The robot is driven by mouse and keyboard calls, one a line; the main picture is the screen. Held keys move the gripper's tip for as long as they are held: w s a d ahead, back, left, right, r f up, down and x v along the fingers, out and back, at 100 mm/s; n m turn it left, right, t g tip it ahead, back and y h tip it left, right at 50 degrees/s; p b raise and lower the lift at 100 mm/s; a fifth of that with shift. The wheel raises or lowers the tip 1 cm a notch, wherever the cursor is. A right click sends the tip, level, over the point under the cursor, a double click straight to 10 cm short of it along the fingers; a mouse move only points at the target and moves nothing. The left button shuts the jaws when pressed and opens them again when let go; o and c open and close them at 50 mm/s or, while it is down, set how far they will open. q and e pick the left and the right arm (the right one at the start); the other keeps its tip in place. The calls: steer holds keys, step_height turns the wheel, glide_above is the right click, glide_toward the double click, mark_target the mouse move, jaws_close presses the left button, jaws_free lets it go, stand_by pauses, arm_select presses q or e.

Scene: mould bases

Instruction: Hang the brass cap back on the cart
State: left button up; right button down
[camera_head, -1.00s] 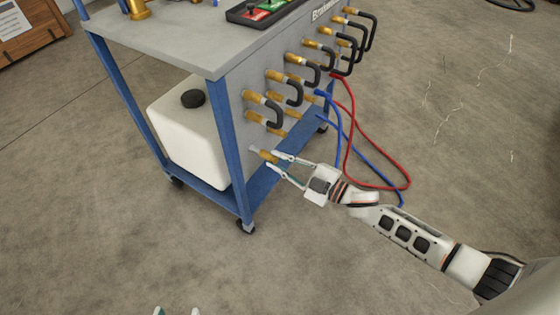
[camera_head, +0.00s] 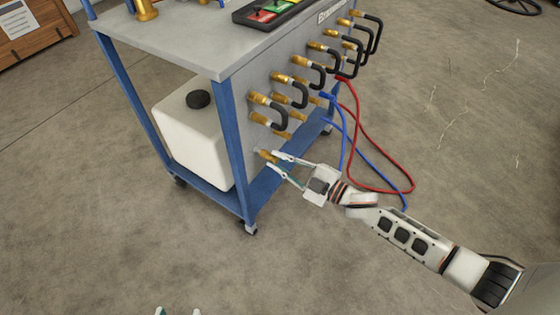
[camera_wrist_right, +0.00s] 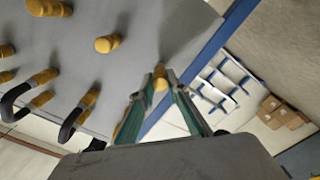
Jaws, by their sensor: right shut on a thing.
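The cart (camera_head: 215,55) has a grey side panel with rows of brass fittings, several with black bent hoses. My right gripper (camera_head: 271,161) is at the lower near corner of that panel, shut on the brass cap (camera_head: 267,156). The cap's far end is close to the panel; I cannot tell whether it touches or sits on a holder. In the right wrist view, the fingertips (camera_wrist_right: 160,76) are around the cap (camera_wrist_right: 160,84), partly hiding it, in front of the grey panel. My left gripper (camera_head: 178,312) shows only two fingertips, apart, at the bottom edge, with nothing seen between them.
A white tank (camera_head: 190,135) stands on the cart's blue lower shelf. A red hose (camera_head: 384,158) and a blue hose (camera_head: 380,175) hang in loops just beyond my right gripper. Black bent hoses (camera_head: 279,119) stick out above it. The floor in front is clear.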

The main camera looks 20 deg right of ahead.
steer(key=shift+x, duration=0.95)
stand_by(0.6)
steer(key=c, duration=1.9)
jaws_free()
steer(key=o, duration=0.4)
steer(key=shift+o, duration=0.2)
steer(key=shift+s+d, duration=0.1)
steer(key=shift+v, duration=1.1)
arm_select(q)
steer(key=shift+w+r+t+p, duration=0.15)
steer(key=shift+w+r+p, duration=0.2)
steer(key=shift+r, duration=0.35)
steer(key=shift+w+r+t+p, duration=0.15)
steer(key=shift+w+r+p, duration=0.15)
steer(key=shift+r, duration=0.35)
arm_select(e)
steer(key=shift+v, duration=2.25)
